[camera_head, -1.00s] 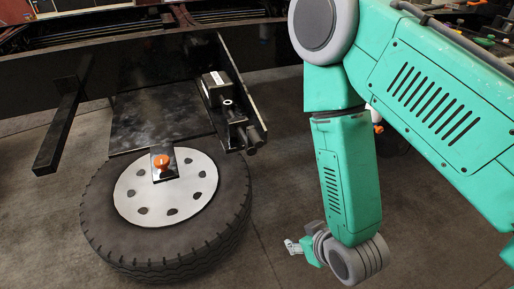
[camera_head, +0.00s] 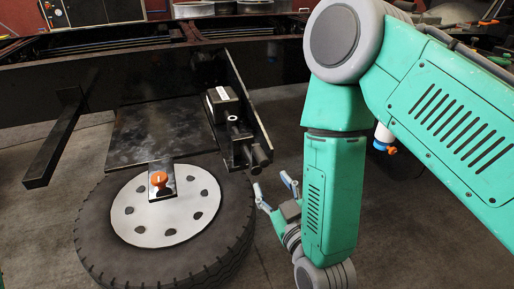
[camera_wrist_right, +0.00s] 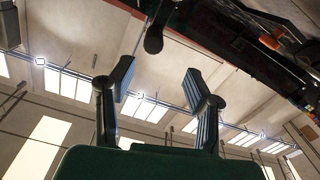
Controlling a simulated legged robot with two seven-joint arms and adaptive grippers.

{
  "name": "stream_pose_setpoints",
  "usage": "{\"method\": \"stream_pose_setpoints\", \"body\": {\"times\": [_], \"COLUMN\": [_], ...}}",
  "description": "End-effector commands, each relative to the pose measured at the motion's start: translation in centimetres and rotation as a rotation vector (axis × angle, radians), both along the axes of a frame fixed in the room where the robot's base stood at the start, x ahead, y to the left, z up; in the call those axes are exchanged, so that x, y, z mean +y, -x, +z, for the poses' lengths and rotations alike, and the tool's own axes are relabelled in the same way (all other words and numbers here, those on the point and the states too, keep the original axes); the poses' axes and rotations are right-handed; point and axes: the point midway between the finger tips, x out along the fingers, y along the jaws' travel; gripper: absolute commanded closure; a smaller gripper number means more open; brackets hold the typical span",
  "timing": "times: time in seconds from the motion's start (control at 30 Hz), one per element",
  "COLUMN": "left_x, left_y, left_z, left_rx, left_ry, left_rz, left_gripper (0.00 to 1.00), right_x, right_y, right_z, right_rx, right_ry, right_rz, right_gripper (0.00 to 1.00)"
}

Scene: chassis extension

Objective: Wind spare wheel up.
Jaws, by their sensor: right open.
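The spare wheel (camera_head: 110,245) is a black tire with a white rim, lying flat below the dark chassis in the head view. An orange knob (camera_head: 159,180) on a dark bracket sits at the rim's centre. A dark winch-like block (camera_head: 222,103) with round stubs is fixed to the chassis plate above the wheel's right side. My right gripper (camera_head: 273,190) is open and empty, just right of the tire and below the stubs, its fingers pointing up. In the right wrist view its two fingers (camera_wrist_right: 160,90) are spread apart with nothing between them. My left gripper is not in view.
The chassis rail (camera_head: 100,85) runs across the top, with a black bar (camera_head: 55,140) jutting out at left. A flat dark plate (camera_head: 160,130) lies above the wheel. Bare floor (camera_head: 285,105) shows right of the winch.

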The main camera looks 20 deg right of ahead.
Motion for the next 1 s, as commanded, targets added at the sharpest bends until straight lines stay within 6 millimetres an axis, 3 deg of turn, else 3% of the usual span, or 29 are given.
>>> {"method": "stream_pose_setpoints", "body": {"times": [0.03, 0.3, 0.6, 0.8, 1.0], "left_x": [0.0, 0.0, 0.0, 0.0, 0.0], "left_y": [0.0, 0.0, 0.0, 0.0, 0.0], "left_z": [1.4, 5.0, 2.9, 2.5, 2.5], "left_rx": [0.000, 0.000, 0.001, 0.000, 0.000], "left_ry": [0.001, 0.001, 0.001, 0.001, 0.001], "left_rz": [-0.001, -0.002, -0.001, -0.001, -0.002], "left_gripper": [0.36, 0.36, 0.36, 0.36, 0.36], "right_x": [-0.2, 0.1, 0.4, 0.1, 0.2], "right_y": [-0.3, -1.6, -7.6, -9.5, -9.9], "right_z": [0.5, 0.4, -0.2, -0.2, -0.1], "right_rx": [0.003, 0.001, -0.006, -0.004, -0.001], "right_ry": [-0.002, 0.010, 0.011, 0.008, 0.008], "right_rz": [-0.005, -0.006, -0.005, -0.004, -0.004], "right_gripper": [0.56, 0.56, 0.56, 0.56, 0.56]}}
